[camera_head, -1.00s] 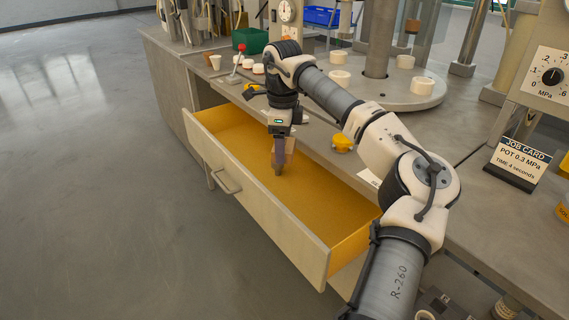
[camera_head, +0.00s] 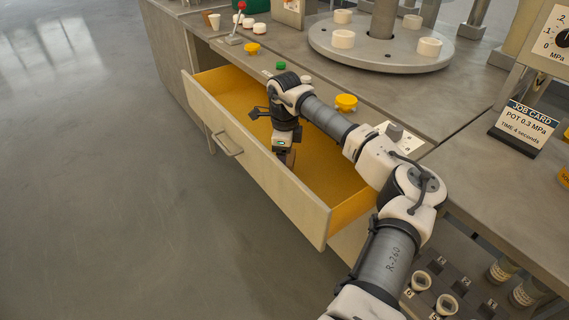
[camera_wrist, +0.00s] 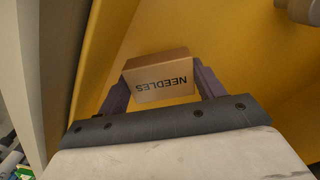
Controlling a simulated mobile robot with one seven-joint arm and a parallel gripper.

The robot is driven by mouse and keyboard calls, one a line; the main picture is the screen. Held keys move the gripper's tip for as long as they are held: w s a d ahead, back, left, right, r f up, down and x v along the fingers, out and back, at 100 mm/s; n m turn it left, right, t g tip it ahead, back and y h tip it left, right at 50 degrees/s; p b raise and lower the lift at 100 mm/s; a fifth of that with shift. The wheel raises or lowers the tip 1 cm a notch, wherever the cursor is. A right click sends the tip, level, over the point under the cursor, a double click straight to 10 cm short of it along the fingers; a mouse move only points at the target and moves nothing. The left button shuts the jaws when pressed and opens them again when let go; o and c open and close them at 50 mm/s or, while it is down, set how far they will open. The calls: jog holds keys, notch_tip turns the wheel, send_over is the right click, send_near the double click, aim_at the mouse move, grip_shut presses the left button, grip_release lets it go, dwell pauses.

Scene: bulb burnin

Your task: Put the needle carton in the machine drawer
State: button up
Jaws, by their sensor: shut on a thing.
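The needle carton (camera_wrist: 160,78) is a small brown box marked NEEDLES, which reads upside down in the wrist view. My gripper (camera_wrist: 160,84) is shut on it, one finger at each side. In the head view my gripper (camera_head: 285,158) is down inside the open machine drawer (camera_head: 240,150), behind its front panel, and the carton is mostly hidden there. The drawer has a pale front with a handle and a yellow inside. Yellow drawer surfaces surround the carton in the wrist view; I cannot tell whether it touches the floor.
The grey bench top (camera_head: 470,120) lies behind the drawer, with a round turntable (camera_head: 380,50) carrying white cups. A yellow knob (camera_head: 346,102), a red-topped lever (camera_head: 238,20) and a job card (camera_head: 522,128) are on the bench. The rest of the drawer looks empty.

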jog(key=shift+f, duration=1.65)
jog(key=o, duration=0.9)
jog(key=shift+f, duration=0.15)
jog(key=shift+o, duration=0.2)
notch_tip(320, 180, up, 12)
jog(key=shift+r, duration=0.2)
